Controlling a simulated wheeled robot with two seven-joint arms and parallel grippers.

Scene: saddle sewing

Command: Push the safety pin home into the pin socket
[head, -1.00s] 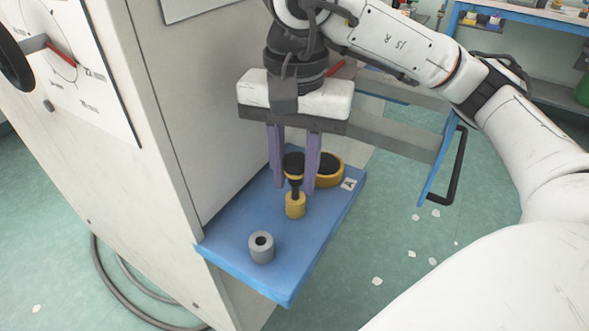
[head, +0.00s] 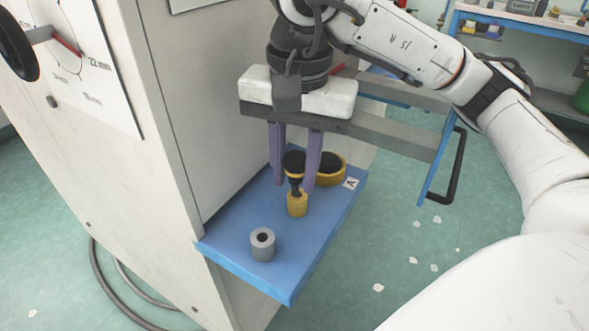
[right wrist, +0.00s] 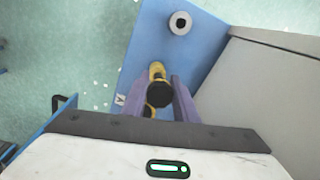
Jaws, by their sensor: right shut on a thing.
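The right wrist view shows the knob (right wrist: 160,94) between the fingers, with the yellow cylinder (right wrist: 157,70) just beyond. A grey cylinder with an open hole (head: 262,244) stands apart, nearer the front. Which cylinder is the pin socket is not marked.
The blue shelf (head: 240,262) is fixed to a pale cabinet (head: 160,130). A yellow-rimmed black round part (head: 330,168) stands just behind the pin, close to the right finger, by a white label (head: 351,184). The shelf's front right is clear.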

